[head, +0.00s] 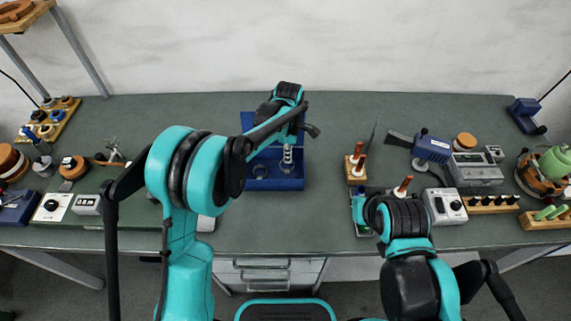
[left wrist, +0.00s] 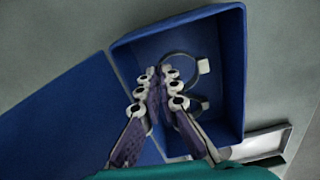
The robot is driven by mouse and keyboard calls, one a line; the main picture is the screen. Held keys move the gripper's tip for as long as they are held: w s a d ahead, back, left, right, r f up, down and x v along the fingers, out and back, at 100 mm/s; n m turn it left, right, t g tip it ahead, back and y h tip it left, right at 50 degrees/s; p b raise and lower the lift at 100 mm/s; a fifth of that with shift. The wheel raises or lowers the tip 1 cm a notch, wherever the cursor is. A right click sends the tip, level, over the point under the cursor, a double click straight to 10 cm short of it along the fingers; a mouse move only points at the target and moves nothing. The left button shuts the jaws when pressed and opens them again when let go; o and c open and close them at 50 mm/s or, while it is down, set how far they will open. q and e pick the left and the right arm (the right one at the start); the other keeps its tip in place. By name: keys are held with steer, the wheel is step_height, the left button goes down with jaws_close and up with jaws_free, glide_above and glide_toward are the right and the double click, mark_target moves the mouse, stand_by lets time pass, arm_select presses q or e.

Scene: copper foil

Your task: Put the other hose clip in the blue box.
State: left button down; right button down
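The blue box (head: 293,184) stands open on the table in the head view, with its lid raised at the back. It also shows in the left wrist view (left wrist: 236,60). My left gripper (left wrist: 158,74) points down into the box, its fingertips together at the near edge of a ring-shaped hose clip (left wrist: 197,60) with a pale block. It appears shut on that clip.
A wooden block with red-handled tools (head: 356,172) stands right of the box. A blue vise-like tool (head: 432,148) and a grey meter (head: 475,168) are farther right. Several devices crowd the left side. The table just right of the box is clear.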

arm_select(q)
step_height(320, 180, down, 4)
steer(key=shift+r+b, duration=0.2)
steer(key=shift+b, duration=0.3)
steer(key=shift+r, duration=0.1)
steer(key=c, duration=2.1)
jaws_free()
steer(key=shift+f, duration=0.2)
steer(key=shift+c, duration=0.2)
steer(key=shift+o, duration=0.7)
steer(key=shift+r, duration=0.1)
